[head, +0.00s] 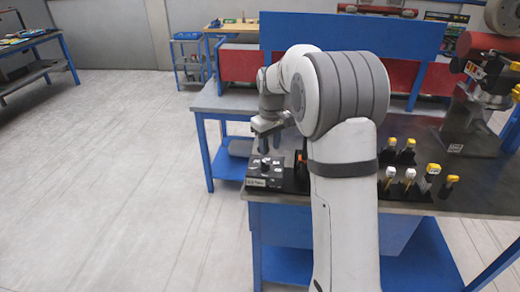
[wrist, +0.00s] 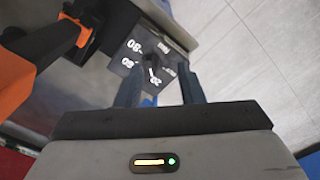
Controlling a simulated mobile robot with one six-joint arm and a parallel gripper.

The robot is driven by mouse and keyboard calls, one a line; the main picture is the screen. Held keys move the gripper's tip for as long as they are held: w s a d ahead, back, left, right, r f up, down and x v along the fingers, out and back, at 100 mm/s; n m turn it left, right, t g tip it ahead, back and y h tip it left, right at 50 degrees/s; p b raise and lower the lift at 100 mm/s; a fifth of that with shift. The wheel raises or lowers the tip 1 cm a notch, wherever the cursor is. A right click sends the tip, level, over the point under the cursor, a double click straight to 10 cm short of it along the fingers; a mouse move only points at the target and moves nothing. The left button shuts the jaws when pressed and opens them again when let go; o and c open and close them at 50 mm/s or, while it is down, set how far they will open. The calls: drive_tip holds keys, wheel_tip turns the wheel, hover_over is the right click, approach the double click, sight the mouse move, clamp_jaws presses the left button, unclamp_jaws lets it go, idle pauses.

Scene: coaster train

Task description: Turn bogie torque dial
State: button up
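The torque dial is a small dark box (head: 264,172) at the near left corner of the workbench, with white markings on its top. In the wrist view the dial face (wrist: 150,48) shows white numbers around a dark knob (wrist: 152,68). My gripper (head: 267,143) points down just above the box in the head view. In the wrist view its two fingers (wrist: 158,75) are apart, one on each side of the knob's line. Nothing is held between them. I cannot tell how far the fingertips are above the knob.
An orange and black tool (wrist: 42,50) stands close to the left finger; it shows partly behind my arm in the head view (head: 300,158). Several yellow-topped pieces (head: 409,176) stand on the bench to the right. The floor (head: 130,170) to the left is clear.

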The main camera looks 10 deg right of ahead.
drive_tip(key=n+p, duration=0.1)
hover_over(265, 162)
wheel_tip(265, 162, down, 3)
drive_tip(key=shift+s+d+f, duration=0.1)
drive_tip(key=shift+s+f, duration=0.05)
wheel_tip(265, 162, down, 8)
drive_tip(key=shift+r+p, duration=0.1)
drive_tip(key=shift+p, duration=0.8)
clamp_jaws()
drive_tip(key=shift+a, duration=0.2)
drive_tip(key=shift+d, duration=0.2)
